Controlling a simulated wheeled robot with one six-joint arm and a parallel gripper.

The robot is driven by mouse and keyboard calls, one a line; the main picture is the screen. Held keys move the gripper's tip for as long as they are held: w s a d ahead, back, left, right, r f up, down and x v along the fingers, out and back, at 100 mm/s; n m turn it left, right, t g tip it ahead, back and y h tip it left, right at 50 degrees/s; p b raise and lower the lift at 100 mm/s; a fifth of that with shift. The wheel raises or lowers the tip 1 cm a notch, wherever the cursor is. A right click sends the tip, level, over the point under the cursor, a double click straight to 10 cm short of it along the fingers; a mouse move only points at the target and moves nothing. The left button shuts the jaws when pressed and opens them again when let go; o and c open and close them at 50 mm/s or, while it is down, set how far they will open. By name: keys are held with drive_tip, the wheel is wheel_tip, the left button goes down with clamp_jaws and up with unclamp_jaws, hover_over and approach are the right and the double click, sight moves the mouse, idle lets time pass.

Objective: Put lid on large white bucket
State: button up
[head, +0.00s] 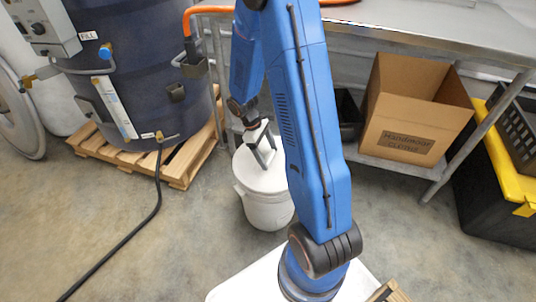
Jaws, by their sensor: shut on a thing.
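The large white bucket (268,211) stands upright on the floor in the middle of the head view, between the pallet and the steel table. A white lid (250,178) covers its top. I cannot tell whether the lid is pressed down or resting loosely. My gripper (265,163) is above the lid, pointing down, and is shut on the lid, near the far part of its top. My blue arm hides the right side of the bucket and lid.
A dark blue tank (130,90) stands on a wooden pallet (180,165) to the left. A steel table (430,38) is behind, with an open cardboard box (415,115) on its lower shelf. A black hose (158,195) crosses the floor. A black-and-yellow tote (500,190) is right.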

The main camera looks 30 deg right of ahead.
drive_tip(key=shift+f, duration=0.65)
idle(1.3)
drive_tip(key=o, duration=1.2)
drive_tip(key=shift+c, duration=0.2)
drive_tip(key=shift+r, duration=0.1)
drive_tip(key=v, duration=1.7)
drive_tip(key=shift+r, duration=0.2)
